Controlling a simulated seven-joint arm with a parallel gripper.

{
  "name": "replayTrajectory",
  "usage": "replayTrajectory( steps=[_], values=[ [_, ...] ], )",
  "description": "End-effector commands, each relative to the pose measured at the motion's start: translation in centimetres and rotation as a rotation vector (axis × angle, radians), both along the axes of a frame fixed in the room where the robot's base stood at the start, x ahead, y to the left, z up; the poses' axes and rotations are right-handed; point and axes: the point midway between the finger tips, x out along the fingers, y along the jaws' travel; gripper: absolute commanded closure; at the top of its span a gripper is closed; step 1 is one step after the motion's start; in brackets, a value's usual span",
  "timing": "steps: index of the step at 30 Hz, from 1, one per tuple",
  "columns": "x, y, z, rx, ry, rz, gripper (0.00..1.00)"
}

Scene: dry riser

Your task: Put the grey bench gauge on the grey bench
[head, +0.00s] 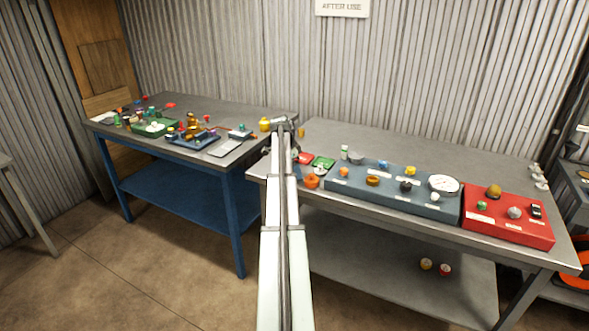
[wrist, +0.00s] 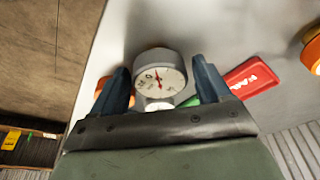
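A round gauge (wrist: 160,80) with a white dial, a red needle and a pale grey body shows in the wrist view, between the fingers of my gripper (wrist: 160,64). My gripper is open, with a narrow gap at the gauge's right side; I see no firm grip. Behind the gauge lies the grey bench top (wrist: 225,35); whether the gauge touches it is not clear. In the head view the grey bench (head: 400,145) stands at the right.
A small white dial (head: 320,169), a green card (head: 325,161), a red card (head: 304,158) and an orange ring (head: 312,182) lie close by. A blue-grey panel (head: 390,200) with a large dial and a red panel (head: 507,228) stand further right. A cluttered blue bench (head: 190,178) stands left.

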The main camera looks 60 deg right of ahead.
Motion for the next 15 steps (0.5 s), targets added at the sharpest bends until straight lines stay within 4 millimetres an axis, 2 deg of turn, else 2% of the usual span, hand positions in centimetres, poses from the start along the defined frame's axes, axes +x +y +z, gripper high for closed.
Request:
replayTrajectory(
  steps=[10, 15],
  values=[
    [0.0, 0.0, 0.2, 0.0, 0.0, 0.0, 0.16],
    [0.3, 0.2, 1.6, 0.0, 0.0, 0.0, 0.16]
  ],
)
